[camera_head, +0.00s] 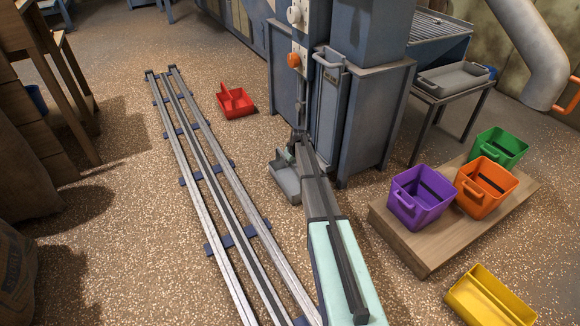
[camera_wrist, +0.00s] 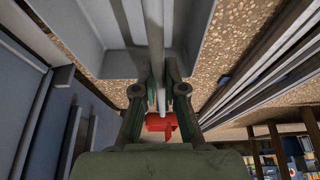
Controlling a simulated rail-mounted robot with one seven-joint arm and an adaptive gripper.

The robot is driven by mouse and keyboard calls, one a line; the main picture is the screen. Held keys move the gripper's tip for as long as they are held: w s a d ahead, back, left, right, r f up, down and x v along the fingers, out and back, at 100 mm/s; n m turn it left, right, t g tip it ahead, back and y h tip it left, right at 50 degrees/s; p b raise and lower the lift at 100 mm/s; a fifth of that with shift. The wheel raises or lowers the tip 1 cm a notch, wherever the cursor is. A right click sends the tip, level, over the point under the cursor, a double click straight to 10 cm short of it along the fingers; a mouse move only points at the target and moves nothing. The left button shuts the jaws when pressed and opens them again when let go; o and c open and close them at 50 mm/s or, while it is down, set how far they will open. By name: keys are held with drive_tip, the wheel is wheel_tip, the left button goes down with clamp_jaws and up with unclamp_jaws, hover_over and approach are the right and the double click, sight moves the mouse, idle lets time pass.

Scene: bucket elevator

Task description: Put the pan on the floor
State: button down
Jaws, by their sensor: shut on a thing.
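The grey pan (camera_head: 285,181) is low over the floor, in front of the blue-grey elevator casing, beside the lower end of my arm. I cannot tell whether it touches the floor. In the wrist view, the pan (camera_wrist: 88,45) fills the upper middle. My gripper (camera_wrist: 160,88) is shut on its narrow grey handle bar, which runs between the two fingers. In the head view my gripper (camera_head: 291,153) is small and partly hidden by the arm.
A red tray (camera_head: 235,102) lies on the floor behind. Rails (camera_head: 200,165) run along the left. Purple (camera_head: 420,197), orange (camera_head: 485,187) and green (camera_head: 499,147) bins stand on a wooden platform (camera_head: 425,250). A yellow bin (camera_head: 488,300) is in front.

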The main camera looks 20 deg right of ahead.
drive_tip(key=shift+f, duration=0.2)
drive_tip(key=c, duration=1.2)
unclamp_jaws()
drive_tip(key=shift+c, duration=0.2)
